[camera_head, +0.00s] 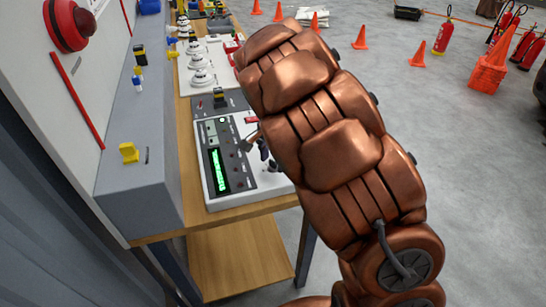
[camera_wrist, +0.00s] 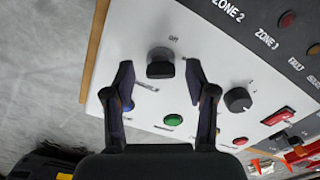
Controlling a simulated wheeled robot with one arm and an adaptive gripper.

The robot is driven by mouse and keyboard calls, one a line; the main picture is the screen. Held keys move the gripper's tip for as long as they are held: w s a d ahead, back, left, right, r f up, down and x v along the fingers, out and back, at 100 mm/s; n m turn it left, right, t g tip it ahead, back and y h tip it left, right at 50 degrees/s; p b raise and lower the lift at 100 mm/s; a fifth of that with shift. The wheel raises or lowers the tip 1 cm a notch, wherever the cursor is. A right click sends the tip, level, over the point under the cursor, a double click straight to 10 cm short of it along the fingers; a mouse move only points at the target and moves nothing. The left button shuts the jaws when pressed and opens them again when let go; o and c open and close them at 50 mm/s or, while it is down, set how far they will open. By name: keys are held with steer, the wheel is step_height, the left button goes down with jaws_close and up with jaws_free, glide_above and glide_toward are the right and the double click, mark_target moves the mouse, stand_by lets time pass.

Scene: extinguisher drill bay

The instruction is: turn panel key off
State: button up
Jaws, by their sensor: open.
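The white control panel (camera_head: 252,187) lies on the wooden table in the head view, with a lit green display. In the wrist view the panel (camera_wrist: 140,90) carries a dark rotary switch (camera_wrist: 160,57) with a small label that seems to read OFF; it looks like the panel key. My gripper (camera_wrist: 160,72) is open, one finger on each side of this switch; contact is not visible. A second black knob (camera_wrist: 238,99) is right of the right finger. In the head view my arm hides most of my gripper (camera_head: 260,146).
A green button (camera_wrist: 173,120), a blue button and a red rocker switch (camera_wrist: 278,116) are close to the fingers. A grey ledge (camera_head: 145,185) runs left of the panel. Orange cones (camera_head: 418,54) and red extinguishers (camera_head: 443,38) stand on the open floor.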

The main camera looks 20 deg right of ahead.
steer(key=shift+f, duration=0.2)
jaws_close()
stand_by(0.4)
